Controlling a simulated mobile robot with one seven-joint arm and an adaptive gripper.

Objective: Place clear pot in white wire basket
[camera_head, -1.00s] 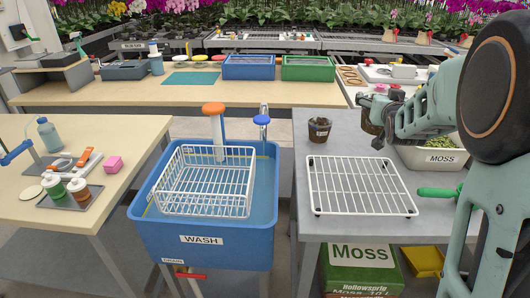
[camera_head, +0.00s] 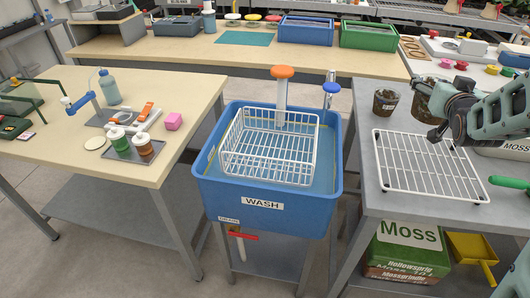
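The white wire basket (camera_head: 268,146) sits in the blue wash tub and looks empty. My gripper (camera_head: 436,110) is at the right, above the back of the white wire rack on the grey table. It appears shut on a see-through pot (camera_head: 422,104) with dark brown filling, held upright. The gripper hides part of this pot, and its fingertips are hard to make out. A second see-through pot (camera_head: 385,103) with dark filling and a small label stands on the grey table behind the rack, left of the held pot. The basket is well left of my gripper.
The blue wash tub (camera_head: 222,200) has an orange-topped post (camera_head: 281,90) and a blue-topped tap (camera_head: 329,94) at its back. The white wire rack (camera_head: 428,168) lies between tub and arm. A wooden table (camera_head: 120,163) with bottles stands left.

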